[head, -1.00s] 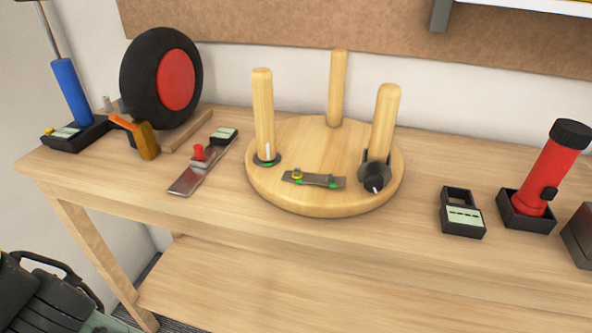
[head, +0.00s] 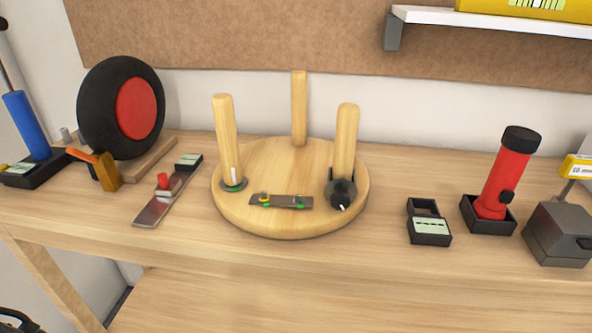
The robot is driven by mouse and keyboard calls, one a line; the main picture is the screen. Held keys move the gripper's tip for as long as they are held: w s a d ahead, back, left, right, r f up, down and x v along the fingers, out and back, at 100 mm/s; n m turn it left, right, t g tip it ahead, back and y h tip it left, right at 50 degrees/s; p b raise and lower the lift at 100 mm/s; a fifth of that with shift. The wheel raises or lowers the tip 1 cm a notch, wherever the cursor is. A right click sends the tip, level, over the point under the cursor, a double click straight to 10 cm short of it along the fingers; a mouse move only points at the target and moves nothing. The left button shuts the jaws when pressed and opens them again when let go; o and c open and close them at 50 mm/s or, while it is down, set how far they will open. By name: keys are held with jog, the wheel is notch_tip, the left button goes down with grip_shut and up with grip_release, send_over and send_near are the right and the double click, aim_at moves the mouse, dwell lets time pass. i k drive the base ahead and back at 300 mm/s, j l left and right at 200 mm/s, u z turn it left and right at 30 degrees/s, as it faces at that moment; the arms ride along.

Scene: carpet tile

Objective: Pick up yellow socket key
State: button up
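I cannot tell for sure which thing is the yellow socket key. A small yellow piece (head: 264,197) sits on the left end of a flat dark metal strip (head: 283,201), which lies on the round wooden stool seat (head: 292,226). A yellow block with an orange handle (head: 105,172) stands at the left by the wheel. A yellow labelled piece (head: 578,167) stands above a grey box at the right edge.
The wooden bench (head: 390,256) also holds a black wheel (head: 92,105), a red-handled metal tool (head: 158,202), a black holder (head: 430,230), a red flashlight (head: 506,180) and a grey box (head: 560,235). Three stool legs stick up. A shelf (head: 490,20) hangs at the upper right.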

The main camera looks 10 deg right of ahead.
aim_at(575, 166)
jog(key=z, duration=1.45)
jog(key=k+j+u, duration=0.15)
jog(key=k, duration=0.25)
jog(key=k+j+u, duration=0.15)
jog(key=k, duration=0.25)
jog(key=i, duration=1)
